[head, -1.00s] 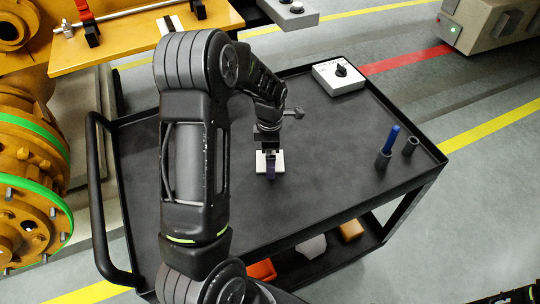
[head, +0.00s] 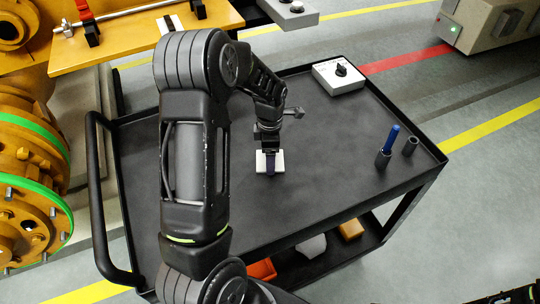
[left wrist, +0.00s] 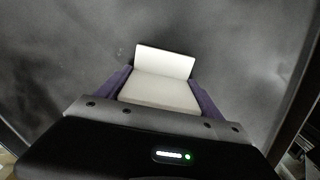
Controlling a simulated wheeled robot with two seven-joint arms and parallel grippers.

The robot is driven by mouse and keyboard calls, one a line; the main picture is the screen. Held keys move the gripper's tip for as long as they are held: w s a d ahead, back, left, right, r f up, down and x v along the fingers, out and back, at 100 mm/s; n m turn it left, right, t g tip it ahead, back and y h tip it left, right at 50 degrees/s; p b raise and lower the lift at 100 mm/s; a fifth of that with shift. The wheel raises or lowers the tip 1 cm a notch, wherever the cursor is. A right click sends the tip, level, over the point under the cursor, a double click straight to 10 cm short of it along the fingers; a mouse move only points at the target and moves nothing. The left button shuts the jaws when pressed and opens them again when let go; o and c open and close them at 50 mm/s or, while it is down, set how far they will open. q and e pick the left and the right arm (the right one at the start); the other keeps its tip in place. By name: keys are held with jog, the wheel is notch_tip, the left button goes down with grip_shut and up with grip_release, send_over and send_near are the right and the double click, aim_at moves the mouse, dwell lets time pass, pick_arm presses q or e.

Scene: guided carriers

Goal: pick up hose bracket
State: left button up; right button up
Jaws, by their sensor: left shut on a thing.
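The hose bracket is a white L-shaped piece (head: 262,163) near the middle of the black cart top. In the left wrist view its flat plate and raised flange (left wrist: 165,62) show between two purple fingers. My left gripper (head: 270,168) reaches down over the bracket and is shut on it, one finger against each side (left wrist: 160,84). The front finger hides part of the bracket in the head view. I cannot tell whether the bracket touches the cart top.
The black cart (head: 325,187) has a raised rim. A white box with a black knob (head: 339,77) stands at its back edge. Orange machinery (head: 30,160) is at the left.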

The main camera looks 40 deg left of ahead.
pick_arm(q)
jog(key=shift+w, duration=0.1)
jog(key=c, duration=0.9)
jog(key=shift+r, duration=0.1)
notch_tip(320, 180, up, 10)
jog(key=shift+b, duration=0.8)
